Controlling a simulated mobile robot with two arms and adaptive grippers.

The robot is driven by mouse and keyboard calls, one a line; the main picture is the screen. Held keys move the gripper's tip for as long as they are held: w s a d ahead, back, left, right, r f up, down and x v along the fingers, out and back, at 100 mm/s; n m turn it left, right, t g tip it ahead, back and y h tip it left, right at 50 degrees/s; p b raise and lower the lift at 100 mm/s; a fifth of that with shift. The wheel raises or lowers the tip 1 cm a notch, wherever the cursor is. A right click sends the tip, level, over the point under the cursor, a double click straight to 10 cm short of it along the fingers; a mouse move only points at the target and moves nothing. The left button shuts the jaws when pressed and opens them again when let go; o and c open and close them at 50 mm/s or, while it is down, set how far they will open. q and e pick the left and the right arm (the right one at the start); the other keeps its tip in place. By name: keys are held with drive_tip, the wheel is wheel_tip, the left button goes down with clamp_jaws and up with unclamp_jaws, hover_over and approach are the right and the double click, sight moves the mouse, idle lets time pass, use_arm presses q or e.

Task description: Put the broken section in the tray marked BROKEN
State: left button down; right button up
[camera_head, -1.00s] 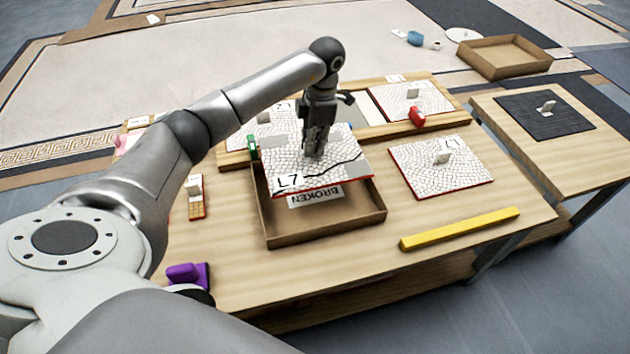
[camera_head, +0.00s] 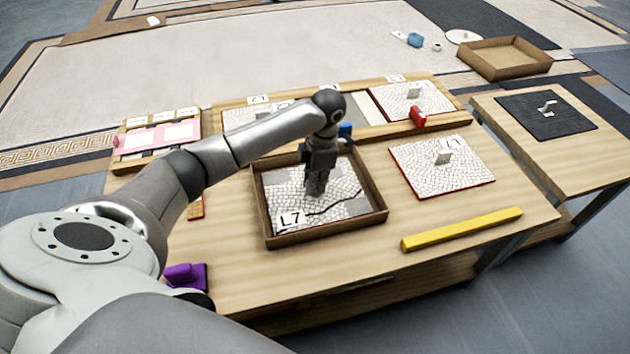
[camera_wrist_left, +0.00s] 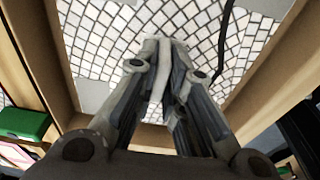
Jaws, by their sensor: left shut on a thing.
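The broken section (camera_head: 345,194), a white mosaic panel marked L7 with a black crack line and a plain grey corner, lies inside the brown tray (camera_head: 327,235), within its walls. The tray's BROKEN label is hidden now, under the panel. My left gripper (camera_head: 316,190) is over the panel's middle, pointing down. In the left wrist view its fingers (camera_wrist_left: 160,55) are closed together on the panel's pale handle (camera_wrist_left: 153,85), with the cracked mosaic (camera_wrist_left: 190,22) beyond. Whether the panel rests flat on the tray floor I cannot tell. My right gripper is not in view.
Another mosaic panel (camera_head: 430,175) lies right of the tray. A yellow bar (camera_head: 461,229) lies at the front right. Behind is a wooden frame (camera_head: 375,136) with panels and a red clamp (camera_head: 418,116). A purple object (camera_head: 185,275) sits at the front left. A side table (camera_head: 545,165) stands right.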

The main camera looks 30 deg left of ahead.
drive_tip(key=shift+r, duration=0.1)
use_arm(q)
drive_tip(key=c, duration=1.5)
unclamp_jaws()
drive_tip(key=shift+r, duration=0.2)
drive_tip(key=r, duration=0.4)
drive_tip(key=r+p, duration=0.1)
drive_tip(key=r, duration=0.2)
drive_tip(key=w+d+r+p, duration=0.1)
drive_tip(key=r, duration=0.3)
drive_tip(key=shift+r, duration=0.3)
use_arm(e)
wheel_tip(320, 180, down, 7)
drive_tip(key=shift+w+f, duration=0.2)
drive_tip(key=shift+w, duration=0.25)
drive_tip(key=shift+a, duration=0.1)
